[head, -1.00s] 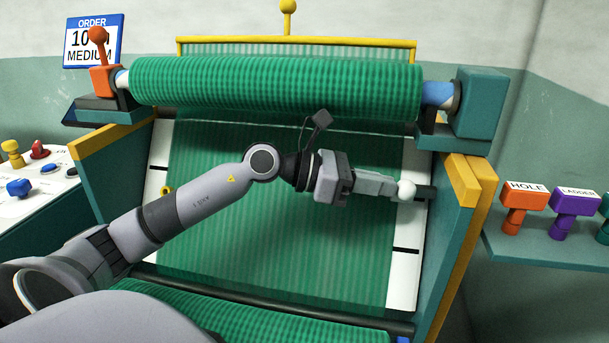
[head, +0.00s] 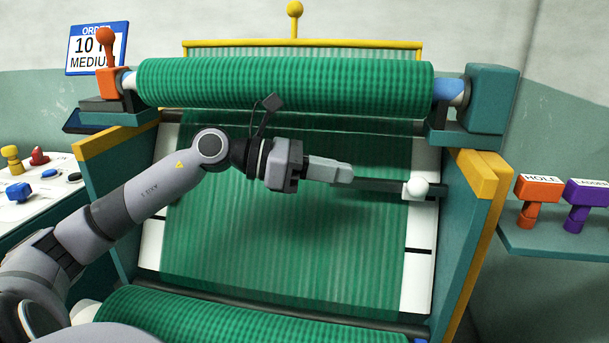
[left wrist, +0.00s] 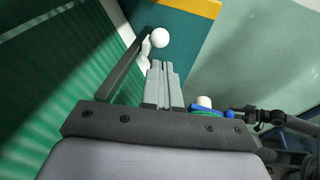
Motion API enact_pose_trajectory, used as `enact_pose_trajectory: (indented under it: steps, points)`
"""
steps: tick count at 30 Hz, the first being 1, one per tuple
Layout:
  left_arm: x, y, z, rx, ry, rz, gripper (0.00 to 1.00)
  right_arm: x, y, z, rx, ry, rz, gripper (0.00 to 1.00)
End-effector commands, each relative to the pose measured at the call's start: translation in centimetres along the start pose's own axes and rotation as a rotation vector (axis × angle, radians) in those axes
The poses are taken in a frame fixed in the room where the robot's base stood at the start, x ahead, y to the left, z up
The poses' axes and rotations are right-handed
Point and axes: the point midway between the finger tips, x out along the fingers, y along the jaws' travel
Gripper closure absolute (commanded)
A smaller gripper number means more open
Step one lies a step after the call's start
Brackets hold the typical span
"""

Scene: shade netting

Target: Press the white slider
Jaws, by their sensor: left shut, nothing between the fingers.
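The white slider (head: 417,188) is a round white knob near the right end of a dark horizontal bar (head: 385,186), over the right white strip of the green netting frame. In the left wrist view the white slider (left wrist: 160,38) shows just beyond the fingertips. My left gripper (head: 351,173) is shut and empty, to the left of the slider with a clear gap between them. Its closed fingers also show in the left wrist view (left wrist: 161,68), pointing towards the knob. My right gripper is not in view.
A green net roll (head: 285,84) spans the top and another roll (head: 230,318) lies low in front. The teal side wall (head: 458,235) with yellow edging stands right of the slider. Orange (head: 538,190) and purple (head: 585,192) stamps sit on a right shelf. Coloured knobs are on a left panel.

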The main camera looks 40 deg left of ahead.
Motion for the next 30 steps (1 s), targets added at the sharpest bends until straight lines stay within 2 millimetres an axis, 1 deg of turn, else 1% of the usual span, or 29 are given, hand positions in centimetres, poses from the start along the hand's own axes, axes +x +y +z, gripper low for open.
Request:
enact_pose_trajectory:
  steps: [2, 9, 15, 21, 30]
  points:
    - [-0.7, 0.1, -0.4, -0.003, 0.001, 0.002, 1.00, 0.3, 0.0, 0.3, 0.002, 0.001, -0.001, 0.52]
    - [-2.8, 0.0, -0.2, -0.002, 0.000, -0.001, 1.00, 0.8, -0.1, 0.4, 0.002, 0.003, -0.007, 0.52]
    - [-4.1, 0.0, -0.1, -0.002, -0.001, 0.000, 1.00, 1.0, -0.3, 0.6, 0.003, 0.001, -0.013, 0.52]
    - [-4.5, 0.0, 0.0, -0.002, -0.001, -0.001, 1.00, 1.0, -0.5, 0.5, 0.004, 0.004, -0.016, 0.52]
    - [-4.6, 0.0, 0.0, -0.002, -0.001, 0.000, 1.00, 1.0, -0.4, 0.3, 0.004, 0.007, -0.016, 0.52]
